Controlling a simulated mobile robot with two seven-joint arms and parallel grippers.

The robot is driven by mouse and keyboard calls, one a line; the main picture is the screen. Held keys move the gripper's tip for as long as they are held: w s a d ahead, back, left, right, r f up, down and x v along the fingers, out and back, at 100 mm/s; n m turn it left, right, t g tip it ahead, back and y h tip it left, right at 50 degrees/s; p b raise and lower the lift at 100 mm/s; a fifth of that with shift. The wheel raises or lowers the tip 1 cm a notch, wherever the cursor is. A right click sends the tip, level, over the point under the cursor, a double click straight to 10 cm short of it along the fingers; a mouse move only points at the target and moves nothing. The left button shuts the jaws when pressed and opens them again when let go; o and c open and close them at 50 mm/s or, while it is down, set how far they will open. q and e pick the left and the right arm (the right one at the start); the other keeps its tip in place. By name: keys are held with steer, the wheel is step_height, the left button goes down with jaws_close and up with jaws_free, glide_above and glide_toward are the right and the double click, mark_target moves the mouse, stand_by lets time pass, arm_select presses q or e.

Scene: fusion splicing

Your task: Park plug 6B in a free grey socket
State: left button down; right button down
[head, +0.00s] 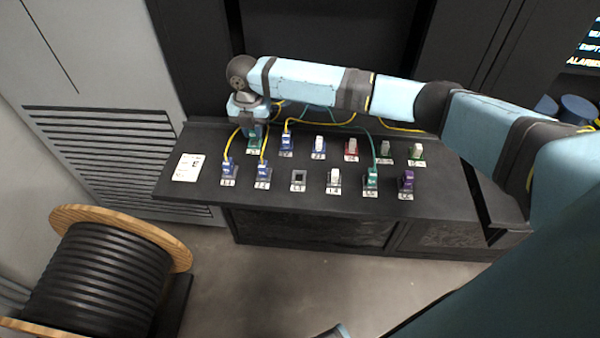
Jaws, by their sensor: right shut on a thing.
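My right gripper (250,122) is at the back left of the dark bench, pointing down and shut on a green plug (256,137) at the back-row leftmost position. The gripper partly hides this plug, and I cannot tell whether it is seated in its socket. The plug's marking is too small to read, so I cannot confirm it is 6B. A grey socket (298,179) in the front row, third from left, looks open and empty. Another green plug (371,179) stands in the front row with a green cable running back. My left gripper is not in view.
Blue plugs (228,167) with yellow cables stand at the left. Sockets with pale tops, including a red one (351,149), and a purple one (406,180) fill the right. A white card (188,167) lies at the bench's left. A cable drum (100,275) stands on the floor.

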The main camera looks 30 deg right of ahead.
steer(key=shift+r+p, duration=1.1)
steer(key=shift+r, duration=0.1)
steer(key=shift+r+p, duration=0.9)
steer(key=shift+p, duration=0.1)
